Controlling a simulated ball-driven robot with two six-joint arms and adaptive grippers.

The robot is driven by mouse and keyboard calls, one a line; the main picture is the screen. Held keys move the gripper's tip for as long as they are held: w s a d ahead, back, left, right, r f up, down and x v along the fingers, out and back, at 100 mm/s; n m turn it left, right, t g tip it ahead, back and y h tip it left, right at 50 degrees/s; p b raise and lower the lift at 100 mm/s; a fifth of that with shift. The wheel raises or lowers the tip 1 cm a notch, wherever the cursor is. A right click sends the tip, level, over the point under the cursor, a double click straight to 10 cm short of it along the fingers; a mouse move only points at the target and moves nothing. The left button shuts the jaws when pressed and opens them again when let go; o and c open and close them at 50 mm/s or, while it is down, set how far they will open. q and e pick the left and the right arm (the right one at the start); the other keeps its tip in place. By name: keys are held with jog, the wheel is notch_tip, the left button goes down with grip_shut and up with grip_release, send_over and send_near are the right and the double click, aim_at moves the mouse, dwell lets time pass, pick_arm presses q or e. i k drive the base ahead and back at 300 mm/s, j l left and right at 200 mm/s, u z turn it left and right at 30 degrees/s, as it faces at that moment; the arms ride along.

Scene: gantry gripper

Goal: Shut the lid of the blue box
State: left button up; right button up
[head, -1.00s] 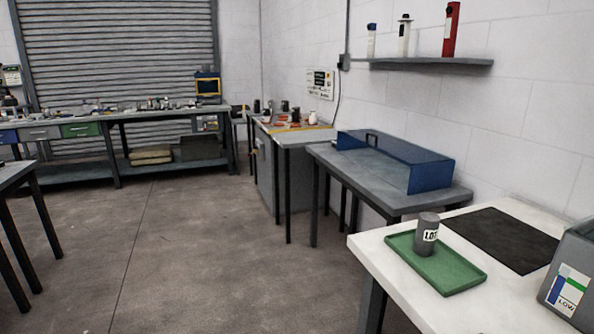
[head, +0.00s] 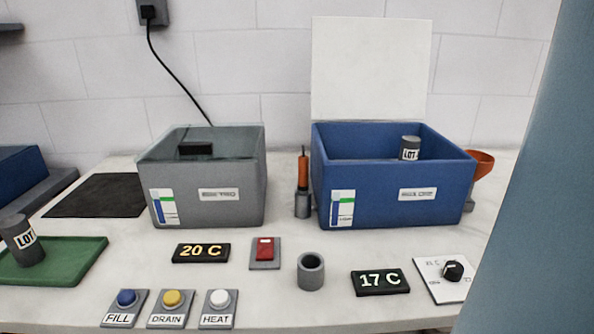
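The blue box (head: 392,191) stands on the white bench at the right of the head view. Its white lid (head: 371,68) is open and stands upright behind it against the wall. A grey cylinder with a LOT label (head: 410,148) shows inside the blue box, its top at about rim height. Neither gripper shows in the head view.
On the bench (head: 120,310) a grey box (head: 207,191) stands left of the blue box, with an orange-handled tool (head: 303,178) between them. Buttons, displays and a hollow grey cylinder (head: 311,271) lie in front. A green tray (head: 75,262) holds another LOT cylinder (head: 22,241).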

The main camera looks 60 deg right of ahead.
aim_at(362, 68)
jog(key=z, duration=2.4)
